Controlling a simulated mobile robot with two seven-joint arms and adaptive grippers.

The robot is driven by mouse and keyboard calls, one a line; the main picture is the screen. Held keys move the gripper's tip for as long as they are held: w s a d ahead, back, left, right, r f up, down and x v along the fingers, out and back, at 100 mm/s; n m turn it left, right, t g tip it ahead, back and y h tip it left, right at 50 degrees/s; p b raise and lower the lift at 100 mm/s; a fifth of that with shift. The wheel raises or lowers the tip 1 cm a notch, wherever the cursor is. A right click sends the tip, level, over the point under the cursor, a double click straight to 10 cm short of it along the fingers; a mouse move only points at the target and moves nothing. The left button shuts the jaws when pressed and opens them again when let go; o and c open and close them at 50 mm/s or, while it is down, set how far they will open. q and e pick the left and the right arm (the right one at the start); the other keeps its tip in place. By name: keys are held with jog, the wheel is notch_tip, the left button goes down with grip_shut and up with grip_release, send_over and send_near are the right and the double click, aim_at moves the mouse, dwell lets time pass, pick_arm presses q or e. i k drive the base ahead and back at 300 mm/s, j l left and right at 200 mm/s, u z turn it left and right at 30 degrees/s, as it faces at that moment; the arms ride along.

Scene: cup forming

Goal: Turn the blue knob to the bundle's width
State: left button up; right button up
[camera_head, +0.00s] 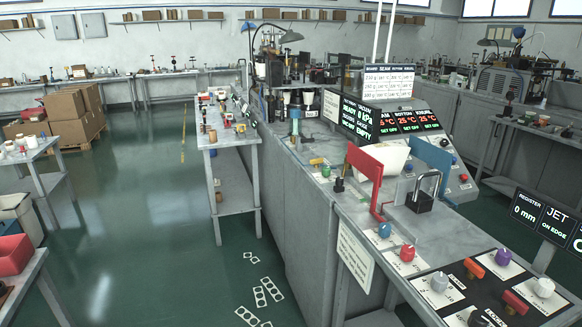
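A blue knob (384,230) stands on a white label on the grey bench, left of a red knob (407,252). Above it, a pale white block (382,158), which looks like the bundle, sits between a red upright plate (364,162) on its left and a blue upright plate (432,155) on its right. The red plate partly hides the block, and I cannot tell whether either plate touches it. Neither of my grippers is in view, and nothing touches the blue knob.
A black padlock-like block (420,203) stands right of the knob. Grey (439,282), purple (503,257) and white (543,287) knobs and orange and red handles fill the near panel. Lit displays (404,122) stand behind. Open floor (165,250) lies left.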

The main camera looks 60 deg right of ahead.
aim_at(384, 230)
jog(key=z, duration=1.2)
jog(key=i+z, duration=0.1)
jog(key=z, duration=0.3)
jog(key=i+z, duration=0.1)
jog(key=z, duration=0.35)
jog(key=i+z, duration=0.1)
jog(key=z, duration=0.3)
jog(key=i+z, duration=0.1)
jog(key=z, duration=0.3)
